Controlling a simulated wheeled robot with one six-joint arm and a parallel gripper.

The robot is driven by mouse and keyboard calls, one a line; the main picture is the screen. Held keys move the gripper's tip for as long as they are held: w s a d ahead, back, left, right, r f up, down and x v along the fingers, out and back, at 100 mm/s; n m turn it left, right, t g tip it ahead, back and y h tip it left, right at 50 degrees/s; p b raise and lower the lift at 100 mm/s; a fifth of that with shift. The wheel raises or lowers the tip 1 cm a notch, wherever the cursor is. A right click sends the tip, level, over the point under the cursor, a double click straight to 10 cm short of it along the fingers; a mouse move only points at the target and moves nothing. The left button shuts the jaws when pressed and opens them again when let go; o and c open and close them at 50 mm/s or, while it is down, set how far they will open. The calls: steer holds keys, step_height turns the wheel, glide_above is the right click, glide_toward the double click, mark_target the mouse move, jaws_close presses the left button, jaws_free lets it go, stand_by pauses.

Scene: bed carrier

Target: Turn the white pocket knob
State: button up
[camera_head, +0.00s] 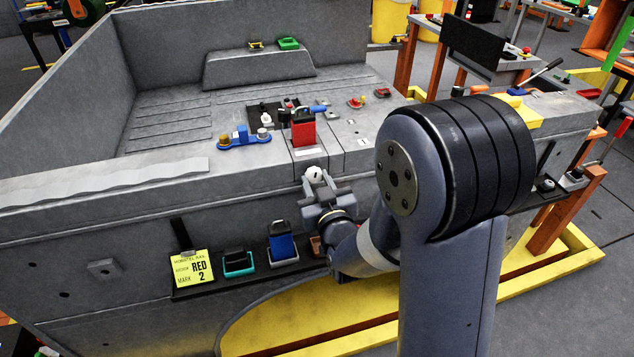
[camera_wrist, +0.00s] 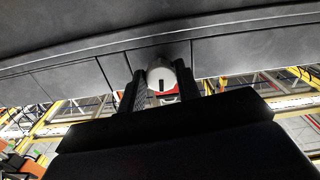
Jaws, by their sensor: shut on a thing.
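The white pocket knob (camera_head: 314,175) is a small round knob on the grey side wall of the bed, just below its top edge. In the wrist view the knob (camera_wrist: 161,78) shows its white round face with a dark slot that stands close to upright. My gripper (camera_head: 328,190) reaches up to the knob from below. In the wrist view my gripper (camera_wrist: 162,88) has one dark finger on each side of the knob and is shut on it. The fingers hide the knob's sides.
A red block (camera_head: 303,130) stands on the bed's edge just above the knob. A yellow base (camera_head: 300,318) lies underneath.

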steer(key=shift+f+m+b, duration=0.1)
steer(key=shift+m+b, duration=0.3)
steer(key=shift+b, duration=0.35)
steer(key=shift+f+b, duration=0.1)
steer(key=shift+b, duration=0.3)
steer(key=m+b, duration=0.2)
steer(key=b, duration=0.1)
steer(key=shift+a+m, duration=0.1)
steer(key=shift+m, duration=0.3)
steer(key=m+b, duration=0.3)
steer(key=b, duration=0.2)
steer(key=shift+m, duration=0.4)
steer(key=m+b, duration=0.3)
steer(key=b, duration=0.1)
steer(key=shift+s+a+m+b, duration=0.1)
steer(key=shift+m+b, duration=0.2)
steer(key=shift+b, duration=0.05)
steer(key=m+b, duration=0.5)
steer(key=b, duration=0.1)
steer(key=shift+b, duration=0.4)
steer(key=m+b, duration=0.4)
steer(key=shift+r+m, duration=0.3)
steer(key=shift+r, duration=0.1)
